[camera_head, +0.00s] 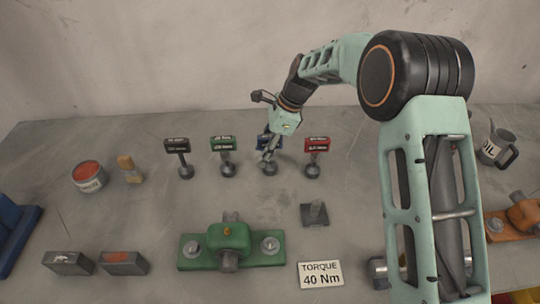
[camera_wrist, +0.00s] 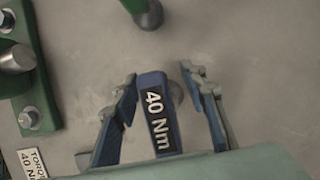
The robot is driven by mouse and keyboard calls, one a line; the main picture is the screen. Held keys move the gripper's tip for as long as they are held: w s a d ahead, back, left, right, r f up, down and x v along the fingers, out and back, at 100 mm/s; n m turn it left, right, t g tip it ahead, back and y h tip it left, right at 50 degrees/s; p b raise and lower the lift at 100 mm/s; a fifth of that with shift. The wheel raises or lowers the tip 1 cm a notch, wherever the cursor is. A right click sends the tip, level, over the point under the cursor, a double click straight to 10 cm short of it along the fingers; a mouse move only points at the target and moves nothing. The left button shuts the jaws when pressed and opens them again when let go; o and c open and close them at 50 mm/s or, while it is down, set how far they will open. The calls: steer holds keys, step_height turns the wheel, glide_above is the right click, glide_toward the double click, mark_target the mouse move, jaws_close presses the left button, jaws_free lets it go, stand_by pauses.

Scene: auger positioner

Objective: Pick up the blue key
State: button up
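The blue key (camera_head: 263,141) stands upright in the row of keys in the head view, partly hidden by my gripper (camera_head: 271,146). In the wrist view the blue key (camera_wrist: 158,115) shows its top face with the label "40 Nm". My gripper (camera_wrist: 160,80) is open there, with one finger on each side of the blue key. Gaps of bare surface show between the key and both fingers, so it is not gripped.
A green key (camera_head: 222,143) and a black key (camera_head: 177,145) stand to the left, a red key (camera_head: 316,144) close to the right. A green block (camera_head: 230,236), a grey block (camera_head: 314,213) and a "TORQUE 40 Nm" sign (camera_head: 320,275) lie nearer. A can (camera_head: 88,176) stands left.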

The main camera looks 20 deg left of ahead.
steer(key=shift+c, duration=0.5)
jaws_close()
steer(key=shift+r, duration=0.1)
